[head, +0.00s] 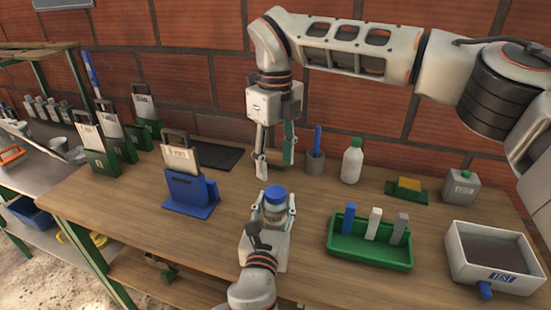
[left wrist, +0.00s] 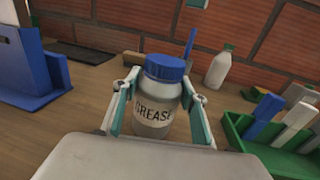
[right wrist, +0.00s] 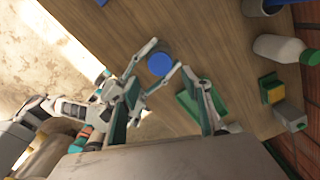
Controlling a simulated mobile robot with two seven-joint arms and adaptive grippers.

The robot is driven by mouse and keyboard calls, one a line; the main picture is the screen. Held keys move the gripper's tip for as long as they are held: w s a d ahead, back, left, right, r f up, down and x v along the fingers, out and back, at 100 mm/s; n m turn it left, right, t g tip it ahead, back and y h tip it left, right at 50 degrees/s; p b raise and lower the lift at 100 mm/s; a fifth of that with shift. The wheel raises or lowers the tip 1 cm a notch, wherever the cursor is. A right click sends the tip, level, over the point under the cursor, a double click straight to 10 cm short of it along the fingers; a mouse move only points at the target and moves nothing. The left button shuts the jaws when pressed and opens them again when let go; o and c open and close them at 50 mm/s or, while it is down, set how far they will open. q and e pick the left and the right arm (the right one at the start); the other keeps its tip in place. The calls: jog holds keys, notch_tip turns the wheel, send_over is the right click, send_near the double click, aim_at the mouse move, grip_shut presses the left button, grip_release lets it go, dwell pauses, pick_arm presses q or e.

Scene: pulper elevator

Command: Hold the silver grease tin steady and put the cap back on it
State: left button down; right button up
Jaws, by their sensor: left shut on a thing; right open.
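The silver grease tin (left wrist: 153,112), labelled GREASE, stands upright on the wooden bench. Its blue cap (head: 275,192) sits on top of it; I cannot tell whether it is tight. The cap also shows in the left wrist view (left wrist: 166,68) and the right wrist view (right wrist: 160,64). My left gripper (head: 277,214) is shut around the tin's body, one finger on each side, below the cap. My right gripper (head: 276,166) is open and empty, pointing down above and slightly behind the tin, apart from the cap.
A green tray (head: 370,249) with several upright blocks is right of the tin. A blue stand (head: 189,194) is to the left. Behind are a grey cup (head: 315,162) with a blue pen and a white bottle (head: 352,163). A white bin (head: 493,258) is at far right.

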aim_at(275, 192)
jog(key=shift+r+n, duration=0.15)
jog(key=shift+n, duration=0.25)
jog(key=shift+f, duration=4.05)
jog(key=c, duration=1.1)
jog(key=shift+c, duration=0.2)
jog(key=o, duration=1.3)
